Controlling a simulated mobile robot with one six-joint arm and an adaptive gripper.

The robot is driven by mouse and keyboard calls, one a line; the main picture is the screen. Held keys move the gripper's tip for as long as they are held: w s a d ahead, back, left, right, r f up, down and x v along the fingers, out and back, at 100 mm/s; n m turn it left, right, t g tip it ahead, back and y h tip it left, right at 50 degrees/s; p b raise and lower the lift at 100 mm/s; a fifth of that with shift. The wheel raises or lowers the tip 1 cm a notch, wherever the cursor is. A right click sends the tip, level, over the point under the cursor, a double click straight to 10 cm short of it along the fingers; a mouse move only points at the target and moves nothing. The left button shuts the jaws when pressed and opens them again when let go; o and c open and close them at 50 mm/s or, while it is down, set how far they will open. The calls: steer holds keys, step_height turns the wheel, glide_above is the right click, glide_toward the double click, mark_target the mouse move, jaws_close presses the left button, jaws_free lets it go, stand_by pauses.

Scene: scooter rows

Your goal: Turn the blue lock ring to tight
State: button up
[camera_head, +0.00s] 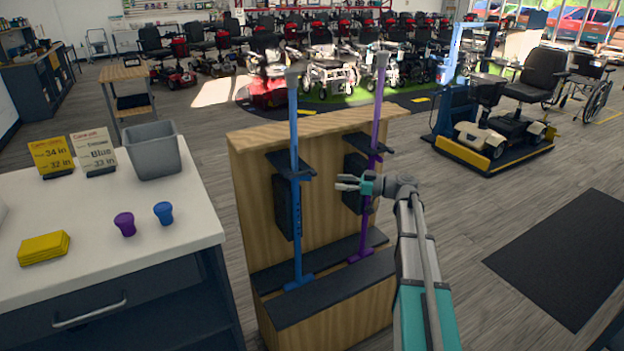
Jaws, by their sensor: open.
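A blue cane (295,130) stands upright at the left of a wooden stand (263,168), with its foot on the dark lower shelf. Its lock ring is too small to make out apart from the shaft and the dark bracket (288,205) around it. A purple cane (377,110) stands upright at the right of the same stand. My gripper (341,183) is open and empty, with its fingers pointing left. It overlaps the purple cane's shaft in the picture and is apart from the blue cane, to its right.
A white counter (75,215) at left bears a grey bin (153,150), two signs (72,155), a purple cup-shaped piece (125,223), a blue one (163,212) and yellow cards (44,248). A scooter (510,105) stands on a platform at right. Floor around the dark mat (570,255) is clear.

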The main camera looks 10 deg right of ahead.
mark_target(308, 180)
steer(key=x, duration=1)
steer(key=shift+w+a, duration=0.15)
steer(key=shift+a, duration=0.2)
